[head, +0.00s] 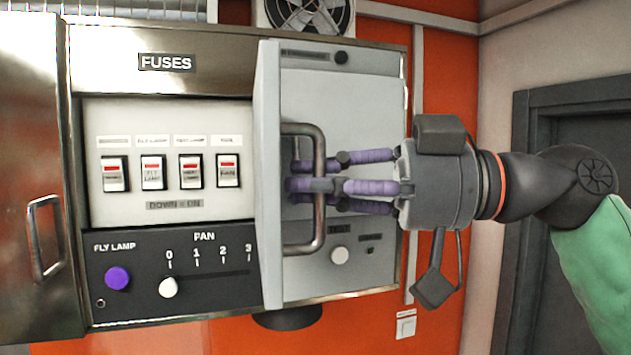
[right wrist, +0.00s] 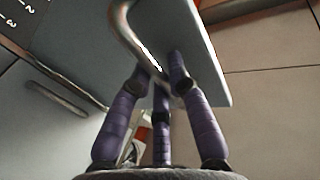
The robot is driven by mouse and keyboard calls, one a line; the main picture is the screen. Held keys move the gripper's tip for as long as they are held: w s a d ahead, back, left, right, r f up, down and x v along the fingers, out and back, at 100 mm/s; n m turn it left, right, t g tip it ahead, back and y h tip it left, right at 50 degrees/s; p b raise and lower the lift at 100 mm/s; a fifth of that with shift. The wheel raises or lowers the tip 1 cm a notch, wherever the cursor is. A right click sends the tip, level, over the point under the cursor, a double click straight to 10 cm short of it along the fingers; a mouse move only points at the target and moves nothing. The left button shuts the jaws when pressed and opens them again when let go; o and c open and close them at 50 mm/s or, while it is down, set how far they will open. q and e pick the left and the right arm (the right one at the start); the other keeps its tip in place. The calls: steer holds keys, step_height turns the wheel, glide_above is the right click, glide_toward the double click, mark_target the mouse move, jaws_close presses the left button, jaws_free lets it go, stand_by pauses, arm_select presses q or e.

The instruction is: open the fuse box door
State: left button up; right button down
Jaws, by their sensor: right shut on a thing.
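The fuse box door (head: 267,180) is a grey panel standing well out from the box, seen nearly edge-on. The opening to its left shows several labelled switches (head: 170,172) under a "FUSES" sign. A metal bar handle (head: 320,215) is on the door's right-facing side. My right gripper (head: 318,183) comes from the right, its purple fingers shut on the handle. In the right wrist view the fingers meet at the handle (right wrist: 128,35) against the door panel (right wrist: 200,60). Exact finger contact is partly hidden. My left gripper is not in view.
A steel cabinet with a handle (head: 45,238) stands at the left. Below the switches is a dark panel with a purple knob (head: 117,278) and a white fan slider (head: 168,287). A dark door frame (head: 520,200) is at the right.

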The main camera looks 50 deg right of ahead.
steer(key=c, duration=1.2)
jaws_free()
steer(key=shift+o, duration=0.2)
steer(key=shift+s, duration=0.1)
steer(key=v, duration=1.2)
steer(key=shift+f, duration=0.1)
